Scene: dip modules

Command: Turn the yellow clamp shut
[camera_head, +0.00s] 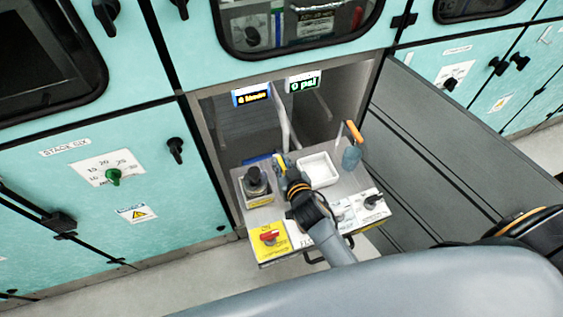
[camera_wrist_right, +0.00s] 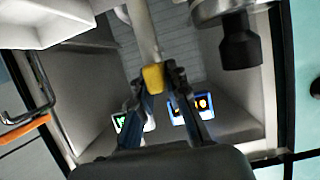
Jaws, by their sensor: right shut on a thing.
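The yellow clamp (camera_head: 281,164) is a small yellow piece at the back of the grey bench, beside a pale upright pipe. It shows clearly in the wrist view (camera_wrist_right: 153,77), at the end of the pipe. My right gripper (camera_head: 286,173) reaches over the bench from the front. In the wrist view its two fingers (camera_wrist_right: 157,82) are on either side of the clamp and shut on it. The wrist hides part of the bench in the head view. My left gripper is not in view.
The bench holds a white tray (camera_head: 318,169), a black-topped device (camera_head: 255,182), an orange-handled tool (camera_head: 353,133) and a yellow panel with a red switch (camera_head: 269,240). Two lit displays (camera_head: 251,95) (camera_head: 303,84) hang behind. Teal cabinets (camera_head: 110,190) and a grey panel (camera_head: 455,140) flank it.

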